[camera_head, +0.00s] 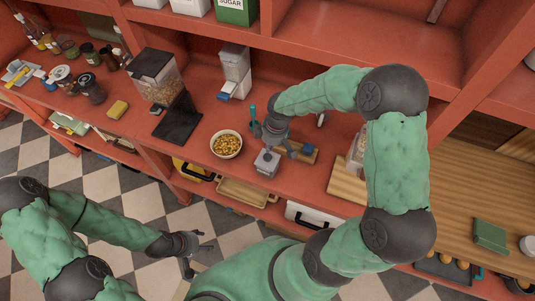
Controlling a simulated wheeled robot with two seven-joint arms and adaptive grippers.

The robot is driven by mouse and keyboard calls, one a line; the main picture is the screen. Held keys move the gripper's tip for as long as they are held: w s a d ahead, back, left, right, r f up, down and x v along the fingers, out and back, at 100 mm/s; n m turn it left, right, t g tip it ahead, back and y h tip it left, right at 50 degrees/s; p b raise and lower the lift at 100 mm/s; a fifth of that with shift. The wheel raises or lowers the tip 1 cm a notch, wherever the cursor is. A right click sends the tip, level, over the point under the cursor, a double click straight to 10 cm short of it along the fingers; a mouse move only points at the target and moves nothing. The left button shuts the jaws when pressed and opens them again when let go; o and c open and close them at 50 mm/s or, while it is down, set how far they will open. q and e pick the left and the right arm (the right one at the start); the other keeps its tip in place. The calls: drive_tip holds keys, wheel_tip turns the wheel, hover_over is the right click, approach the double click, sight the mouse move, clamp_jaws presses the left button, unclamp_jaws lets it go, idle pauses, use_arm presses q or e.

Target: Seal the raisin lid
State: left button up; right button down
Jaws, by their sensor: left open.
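My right gripper (275,146) is over the red counter, pointing down just above a small grey-white container (266,164) near the front edge. I cannot tell whether its fingers touch the container or hold a lid. No raisin label can be read, and I cannot tell for sure which container is the raisin one. My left gripper (192,250) is open and empty, low over the checkered floor in front of the counter, well away from the containers.
A bowl of yellow-brown food (226,144) stands left of my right gripper. A clear-hopper dispenser (160,84) and a white-based dispenser (235,70) stand behind it. A blue item (307,149) lies on a small wooden board. A clear jar (356,152) is partly hidden by my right arm.

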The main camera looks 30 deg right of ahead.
sight(269, 157)
wheel_tip(269, 157, up, 4)
drive_tip(key=shift+f+p, duration=0.15)
drive_tip(key=shift+p, duration=1)
drive_tip(key=s+a+f+m+g+y, duration=0.1)
drive_tip(key=s+a+f+m, duration=0.6)
drive_tip(key=f, duration=0.3)
drive_tip(key=s+a+f+m+y, duration=0.2)
drive_tip(key=s+a+f+m, duration=0.2)
drive_tip(key=s+a+f, duration=0.45)
wheel_tip(269, 157, down, 23)
drive_tip(key=w+b, duration=0.1)
drive_tip(key=b, duration=2.1)
drive_tip(key=shift+n, duration=0.3)
drive_tip(key=shift+a, duration=0.1)
